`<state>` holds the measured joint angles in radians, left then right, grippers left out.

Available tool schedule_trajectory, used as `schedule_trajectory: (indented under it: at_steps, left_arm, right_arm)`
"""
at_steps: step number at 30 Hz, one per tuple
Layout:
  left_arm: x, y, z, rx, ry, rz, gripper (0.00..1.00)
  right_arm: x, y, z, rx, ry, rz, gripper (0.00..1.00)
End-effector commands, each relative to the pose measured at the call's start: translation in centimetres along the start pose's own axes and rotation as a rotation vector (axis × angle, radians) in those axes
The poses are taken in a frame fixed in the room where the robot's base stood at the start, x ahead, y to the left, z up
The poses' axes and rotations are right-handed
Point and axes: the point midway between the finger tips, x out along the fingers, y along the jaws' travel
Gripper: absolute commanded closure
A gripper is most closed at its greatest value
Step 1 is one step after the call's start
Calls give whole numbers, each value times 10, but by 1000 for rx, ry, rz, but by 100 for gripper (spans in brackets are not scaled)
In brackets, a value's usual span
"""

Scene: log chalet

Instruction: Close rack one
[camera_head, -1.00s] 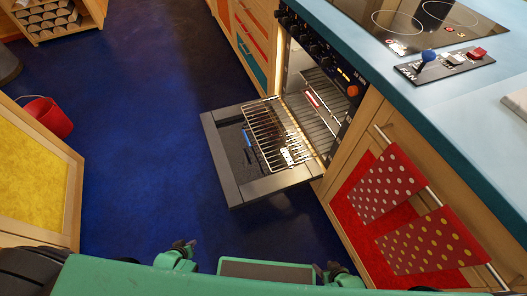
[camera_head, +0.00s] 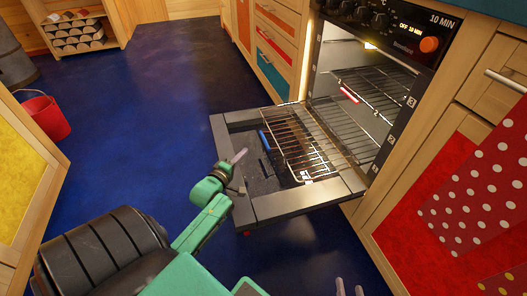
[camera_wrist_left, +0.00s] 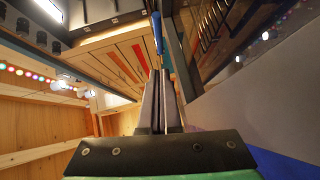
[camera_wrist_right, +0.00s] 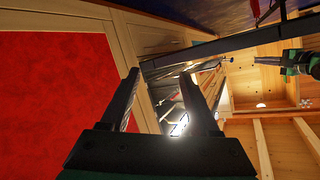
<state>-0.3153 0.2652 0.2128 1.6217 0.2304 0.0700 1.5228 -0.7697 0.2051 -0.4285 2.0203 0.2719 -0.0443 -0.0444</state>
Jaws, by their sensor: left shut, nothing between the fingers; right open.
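A wire rack (camera_head: 292,140) is pulled far out of the oven (camera_head: 375,75), above the open drop-down door (camera_head: 290,203). A blue bar (camera_head: 264,141) shows at the rack's outer edge. A blue bar also shows beyond my left fingers in the left wrist view (camera_wrist_left: 157,32). Another rack (camera_head: 375,92) with a red bar (camera_head: 349,94) sits inside the oven. My left gripper (camera_head: 239,156) is shut and empty, over the door's outer edge, left of the rack and apart from it. My right gripper (camera_head: 349,288) is open and empty at the bottom edge of the head view.
Number labels run down the oven's right side frame. A cabinet with a red panel (camera_head: 400,228) and hanging dotted towels (camera_head: 480,190) stands right. A red bucket (camera_head: 45,117) and a yellow-panelled cabinet (camera_head: 22,165) are left. The blue floor (camera_head: 150,110) between is clear.

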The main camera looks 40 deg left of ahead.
Motion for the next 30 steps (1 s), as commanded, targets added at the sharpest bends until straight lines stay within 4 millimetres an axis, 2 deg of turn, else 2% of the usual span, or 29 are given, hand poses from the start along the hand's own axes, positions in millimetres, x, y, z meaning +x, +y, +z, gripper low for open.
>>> schedule_trajectory:
  at_steps: [1, 2, 16, 26, 30]
  left_arm:
    - [13, -6, 1, 2, 0, 2, 100]
    - [20, -6, 1, 2, 0, 4, 100]
    - [38, -3, 1, 1, -1, -2, 100]
    - [49, -2, 5, 2, -1, -2, 100]
    - [52, -3, 9, 2, -1, -2, 100]
  right_arm:
    - [5, 5, 13, 3, 8, 2, 38]
    - [6, 7, 16, 5, 15, 3, 38]
    - [30, 3, -87, -74, 279, -24, 38]
    - [33, -4, -148, -124, 450, -43, 38]
    - [30, -9, -180, -150, 539, -55, 38]
